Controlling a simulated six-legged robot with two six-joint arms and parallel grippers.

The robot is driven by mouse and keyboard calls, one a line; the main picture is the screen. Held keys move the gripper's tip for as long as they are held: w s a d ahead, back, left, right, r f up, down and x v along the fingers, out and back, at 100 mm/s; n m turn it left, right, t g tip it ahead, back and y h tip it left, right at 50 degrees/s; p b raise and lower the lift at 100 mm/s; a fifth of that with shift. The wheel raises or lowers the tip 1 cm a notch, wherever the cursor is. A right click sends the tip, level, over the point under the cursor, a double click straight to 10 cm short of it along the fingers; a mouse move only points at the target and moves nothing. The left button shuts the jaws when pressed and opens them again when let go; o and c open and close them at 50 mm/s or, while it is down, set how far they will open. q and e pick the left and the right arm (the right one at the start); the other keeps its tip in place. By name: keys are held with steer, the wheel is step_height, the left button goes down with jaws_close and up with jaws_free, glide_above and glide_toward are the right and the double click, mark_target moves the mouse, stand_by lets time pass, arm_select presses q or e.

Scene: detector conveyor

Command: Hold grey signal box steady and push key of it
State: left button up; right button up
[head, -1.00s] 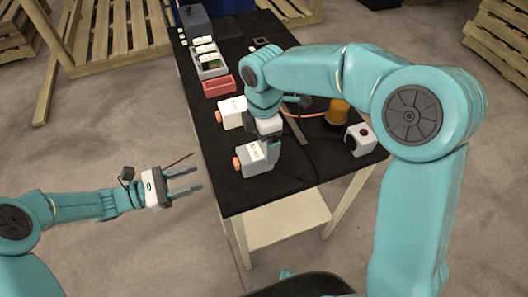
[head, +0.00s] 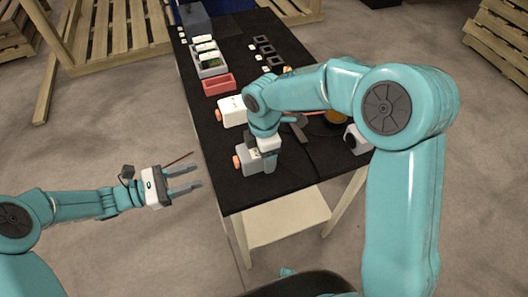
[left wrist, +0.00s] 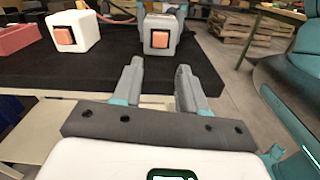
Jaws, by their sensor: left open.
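The grey signal box (head: 248,161) stands near the left edge of the black table, its orange key (head: 237,162) facing left. In the left wrist view the grey box (left wrist: 162,22) and its square orange key (left wrist: 159,39) show beyond my fingers. My left gripper (head: 184,180) is open and empty, off the table's left side, pointing at the key with a gap between. My right gripper (head: 268,160) comes down from above at the box's right part and covers some of it. Whether its fingers touch or clamp the box is hidden.
A white box (head: 232,112) with an orange key stands just behind. A red tray (head: 219,85) and a grey tray with boards (head: 209,60) lie farther back. A partly hidden white box (head: 355,140) is at the right. Free air lies left of the table (head: 215,170).

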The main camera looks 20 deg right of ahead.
arm_select(q)
jaws_close()
stand_by(1.5)
